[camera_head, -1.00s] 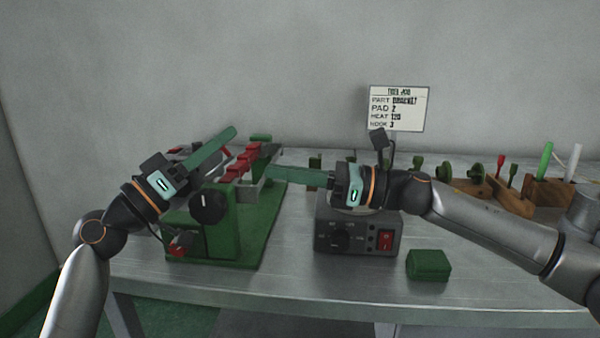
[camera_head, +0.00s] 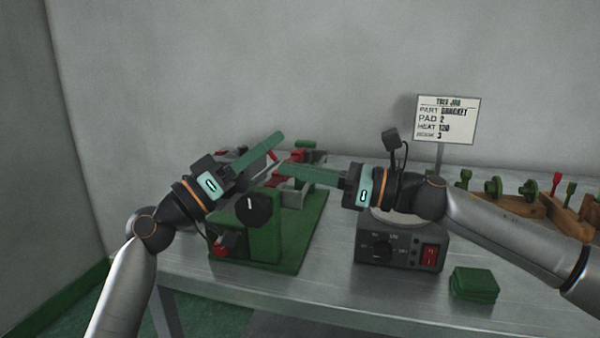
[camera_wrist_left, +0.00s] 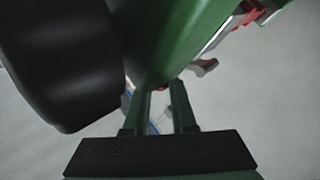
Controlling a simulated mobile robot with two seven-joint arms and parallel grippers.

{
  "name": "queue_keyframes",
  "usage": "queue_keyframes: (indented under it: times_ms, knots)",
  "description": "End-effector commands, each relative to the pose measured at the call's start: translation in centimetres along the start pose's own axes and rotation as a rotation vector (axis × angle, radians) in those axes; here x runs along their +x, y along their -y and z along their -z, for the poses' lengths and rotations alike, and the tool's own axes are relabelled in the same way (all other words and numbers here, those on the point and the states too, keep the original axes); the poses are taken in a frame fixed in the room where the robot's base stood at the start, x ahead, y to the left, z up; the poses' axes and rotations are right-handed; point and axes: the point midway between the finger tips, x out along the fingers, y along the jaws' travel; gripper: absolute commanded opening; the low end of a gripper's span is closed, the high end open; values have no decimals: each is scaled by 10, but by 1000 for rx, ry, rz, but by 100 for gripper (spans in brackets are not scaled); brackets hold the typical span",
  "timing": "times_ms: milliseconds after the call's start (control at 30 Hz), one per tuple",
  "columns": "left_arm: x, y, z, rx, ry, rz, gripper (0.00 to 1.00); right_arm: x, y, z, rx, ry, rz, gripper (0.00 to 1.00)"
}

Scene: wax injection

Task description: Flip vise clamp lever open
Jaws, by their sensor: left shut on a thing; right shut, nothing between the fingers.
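The green wax injector with its vise (camera_head: 290,245) stands on the left part of the bench. Red and grey vise parts (camera_head: 301,155) show behind the fingers. My left gripper (camera_head: 280,137) is shut over the vise. What it holds is hidden in the head view; by its place it appears to be the clamp lever. In the left wrist view, the left fingers (camera_wrist_left: 161,92) run up under a green body (camera_wrist_left: 170,40), with a red and grey vise part (camera_wrist_left: 205,66) to the right. My right gripper (camera_head: 285,170) is shut and empty, right of the left fingertips.
A black knob (camera_head: 252,209) is on the injector's front. A grey heater box (camera_head: 402,250) with a red switch stands under my right wrist. A green block (camera_head: 474,284) lies at the front right. A job sign (camera_head: 445,119) and wooden racks (camera_head: 515,205) stand behind.

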Motion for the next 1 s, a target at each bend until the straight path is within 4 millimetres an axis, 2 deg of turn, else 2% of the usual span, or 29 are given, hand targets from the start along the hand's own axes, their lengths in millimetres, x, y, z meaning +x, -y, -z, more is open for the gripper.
queue_keyframes:
  times_ms: [33,267,300,533,833,1000]
  knots:
    - [2,-2,-4,2,12,-5,0,4,-2,-9,-3,14,-1,0]
    - [3,-4,-6,3,18,-8,0,5,-2,-13,-5,18,-1,0]
    - [3,-4,-6,3,19,-8,27,5,-2,-13,-5,19,-1,0]
    - [2,-3,-4,2,13,-7,53,4,-2,-10,-4,14,-1,0]
    - [0,-2,-3,2,9,-4,54,3,-1,-8,-3,11,0,0]
    - [-20,-1,-3,2,9,-2,54,3,-1,-7,-3,10,0,0]
